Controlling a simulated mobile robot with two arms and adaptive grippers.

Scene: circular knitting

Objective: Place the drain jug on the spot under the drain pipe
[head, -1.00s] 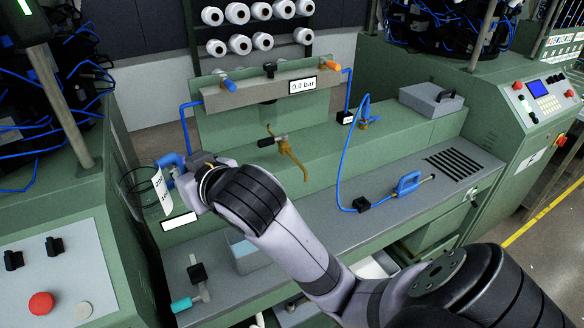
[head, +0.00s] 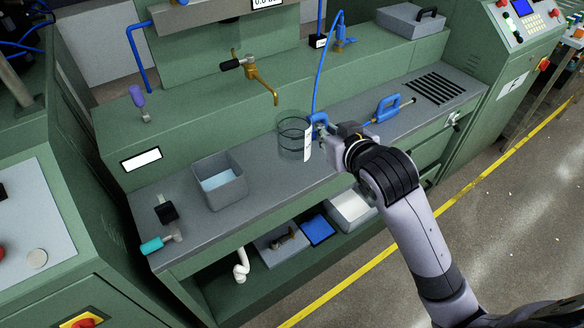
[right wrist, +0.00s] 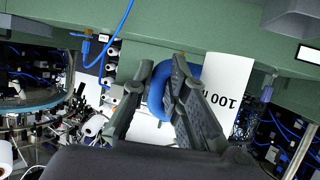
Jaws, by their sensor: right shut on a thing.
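The drain jug (head: 291,139) is a clear, dark-rimmed cylinder with a white scale strip and a blue handle. My right gripper (head: 325,136) is shut on the handle from the right. In the right wrist view the fingers (right wrist: 160,105) close around the blue handle, next to the white strip (right wrist: 228,88) marked 100. The jug looks upright over the grey worktop; I cannot tell whether it touches it. The brass drain pipe (head: 264,84), with a black valve lever, ends above and slightly left of the jug. I see no clear marking of the spot. My left gripper is out of view.
A grey open bin (head: 234,191) with pale blue contents stands left of the jug. A blue-handled tool (head: 388,107) with a hose lies to the right, before a slotted vent (head: 436,89). A teal-handled valve (head: 160,242) is at the front left.

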